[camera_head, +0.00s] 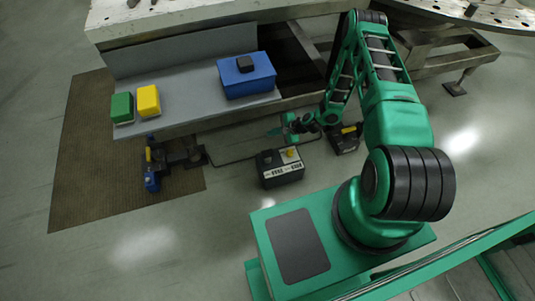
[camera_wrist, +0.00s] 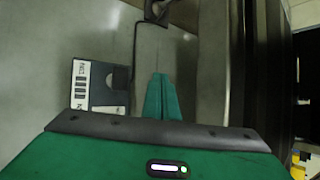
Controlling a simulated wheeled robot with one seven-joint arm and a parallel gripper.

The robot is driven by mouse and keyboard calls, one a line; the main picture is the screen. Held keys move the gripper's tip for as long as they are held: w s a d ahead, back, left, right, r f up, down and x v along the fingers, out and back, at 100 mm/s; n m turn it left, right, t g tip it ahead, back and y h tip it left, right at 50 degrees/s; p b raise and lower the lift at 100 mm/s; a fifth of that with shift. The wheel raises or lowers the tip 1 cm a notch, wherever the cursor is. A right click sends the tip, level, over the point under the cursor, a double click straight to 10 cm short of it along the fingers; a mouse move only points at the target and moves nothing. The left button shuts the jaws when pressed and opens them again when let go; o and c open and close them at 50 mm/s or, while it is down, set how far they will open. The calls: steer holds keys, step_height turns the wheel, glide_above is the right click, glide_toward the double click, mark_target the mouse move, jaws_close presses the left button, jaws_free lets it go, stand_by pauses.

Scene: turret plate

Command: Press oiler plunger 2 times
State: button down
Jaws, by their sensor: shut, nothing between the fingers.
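My gripper (camera_head: 280,131) is shut and empty, near the front edge of the grey shelf. In the wrist view its green fingers (camera_wrist: 160,98) are together, apart from anything. A dark box with white labels (camera_head: 280,168) stands on the floor below it in the head view, with a yellow knob and a darker knob on top. The box also shows in the wrist view (camera_wrist: 97,88), left of the fingers, with a thin dark line running from it. It may be the oiler, but the frames do not settle this. No contact with a plunger shows.
A blue box with a black top (camera_head: 246,76), a yellow block (camera_head: 148,101) and a green block (camera_head: 121,107) sit on the shelf (camera_head: 190,88). A blue-and-yellow fitting (camera_head: 151,167) stands over the brown mat (camera_head: 82,165). A black-and-yellow unit (camera_head: 345,138) is beside my arm.

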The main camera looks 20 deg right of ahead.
steer(key=f, duration=0.1)
steer(key=a+f+m, duration=0.1)
steer(key=s+f, duration=0.1)
steer(key=shift+a+f+m, duration=0.1)
steer(key=shift+a+m, duration=0.05)
steer(key=shift+m, duration=0.15)
steer(key=shift+f, duration=0.1)
glide_toward(268, 152)
steer(key=shift+w+a+f, duration=0.4)
steer(key=shift+w+a, duration=0.25)
steer(key=shift+a, duration=0.05)
steer(key=shift+w+a+f, duration=0.45)
steer(key=shift+w+a, duration=0.2)
steer(key=shift+a, duration=0.1)
steer(key=shift+w+a+f, duration=0.4)
steer(key=shift+w+a, duration=0.25)
steer(key=shift+a, duration=0.05)
steer(key=shift+f, duration=0.15)
stand_by(0.4)
steer(key=shift+s+f+t, duration=0.1)
steer(key=shift+f+t, duration=0.15)
steer(key=shift+t, duration=0.05)
steer(key=shift+f, duration=1.25)
stand_by(1.4)
steer(key=shift+r, duration=1.7)
